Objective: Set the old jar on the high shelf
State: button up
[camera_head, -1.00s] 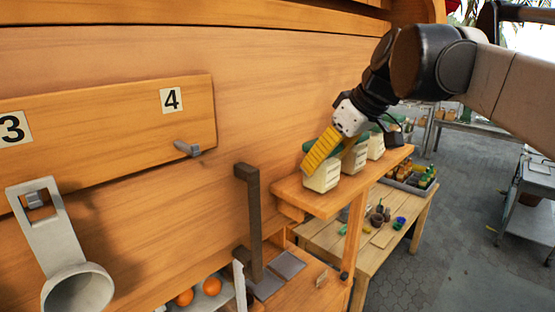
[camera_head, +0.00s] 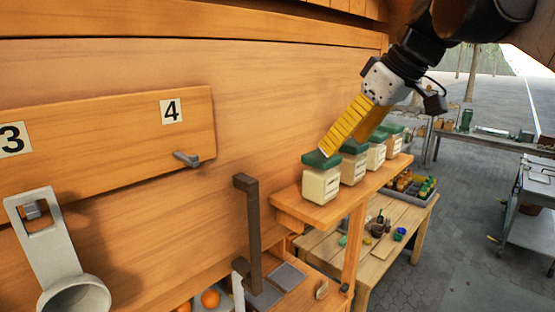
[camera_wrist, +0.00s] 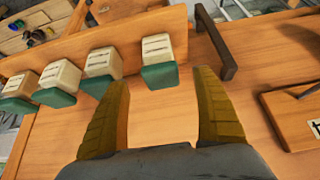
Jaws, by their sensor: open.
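Several cream jars with green lids stand upright in a row on a wooden shelf. The nearest jar (camera_head: 321,186) is at the shelf's front end. Behind it stand a second jar (camera_head: 352,168), a third (camera_head: 376,157) and a farther one (camera_head: 394,141). I cannot tell which one is the old jar. My gripper (camera_head: 341,146) is open and empty, its yellow fingers slanting down just above the nearest jar's lid. In the wrist view the nearest jar (camera_wrist: 158,50) lies just beyond the gap between my open fingertips (camera_wrist: 163,76).
The shelf (camera_head: 314,212) juts from a wooden wall. A dark handle (camera_head: 248,225) and a board numbered 3 and 4 (camera_head: 110,140) are to the left. A grey ladle-like utensil (camera_head: 50,240) hangs there. A low table (camera_head: 355,262) stands below the shelf.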

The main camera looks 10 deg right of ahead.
jog(key=s+a+f+m+h, duration=0.1)
jog(key=s+f, duration=0.4)
jog(key=f, duration=0.5)
jog(key=s+a+f+m+t+h, duration=0.1)
jog(key=s+f+m, duration=0.2)
jog(key=f, duration=0.8)
jog(key=s+a+f+m+h, duration=0.1)
jog(key=s+f+m, duration=0.1)
jog(key=s+f, duration=0.4)
notch_tip(320, 180, down, 4)
jog(key=shift+s+f+m+t+h, duration=0.15)
jog(key=shift+s+m+t+h, duration=0.15)
jog(key=shift+s+m+t, duration=0.1)
